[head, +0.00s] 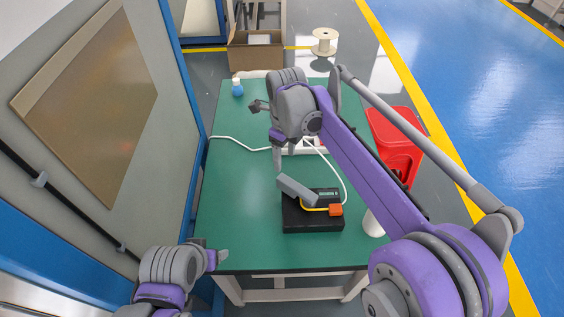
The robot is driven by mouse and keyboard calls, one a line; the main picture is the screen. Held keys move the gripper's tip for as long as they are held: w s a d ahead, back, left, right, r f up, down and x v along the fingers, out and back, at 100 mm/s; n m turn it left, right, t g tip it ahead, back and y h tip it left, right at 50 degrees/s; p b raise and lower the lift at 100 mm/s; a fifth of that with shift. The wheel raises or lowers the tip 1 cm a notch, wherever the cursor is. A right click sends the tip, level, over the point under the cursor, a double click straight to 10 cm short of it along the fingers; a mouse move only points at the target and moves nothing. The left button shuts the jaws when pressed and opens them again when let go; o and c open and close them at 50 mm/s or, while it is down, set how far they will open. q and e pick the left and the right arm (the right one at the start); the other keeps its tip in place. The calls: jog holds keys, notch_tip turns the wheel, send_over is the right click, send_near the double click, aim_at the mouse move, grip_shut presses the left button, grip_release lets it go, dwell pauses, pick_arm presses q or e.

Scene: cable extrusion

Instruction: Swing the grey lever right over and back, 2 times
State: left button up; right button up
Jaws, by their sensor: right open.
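The grey lever (296,190) is a short grey bar on a black box-shaped device (300,222) near the front of the green table. It slants up to the left over the device.
The green table (235,190) is clear on its left side. A white cable (240,145) and a white power strip lie behind the device. A blue-and-white bottle (237,87) stands at the back left. A red bin (395,150) stands right of the table, and a cardboard box (256,57) stands behind.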

pick_arm(q)
jog(key=w+d+r+n+g, duration=0.1)
jog(key=w+d+r+n, duration=0.15)
jog(key=w+r, duration=0.4)
pick_arm(e)
jog(key=s+d+f+n+t+b, duration=0.1)
jog(key=s+d+n+t, duration=0.1)
jog(key=s+d+n, duration=0.9)
pick_arm(q)
jog(key=n+g+b, duration=0.1)
jog(key=n+g, duration=0.3)
jog(key=n, duration=0.4)
send_over(282, 177)
jog(key=shift+f, duration=0.25)
notch_tip(282, 177, down, 10)
jog(key=shift+f+b, duration=0.1)
jog(key=shift+b, duration=0.6)
pick_arm(e)
jog(key=s+d+f+n+t, duration=0.1)
jog(key=s+d+f+n, duration=0.2)
jog(key=s+f+n, duration=0.2)
jog(key=s+d+f+n+t, duration=0.1)
jog(key=s+d+f+n, duration=0.3)
jog(key=s+n, duration=0.4)
jog(key=shift+s+f+n+t, duration=0.35)
jog(key=shift+s+f, duration=0.25)
jog(key=shift+s, duration=0.25)
pick_arm(q)
grip_shut()
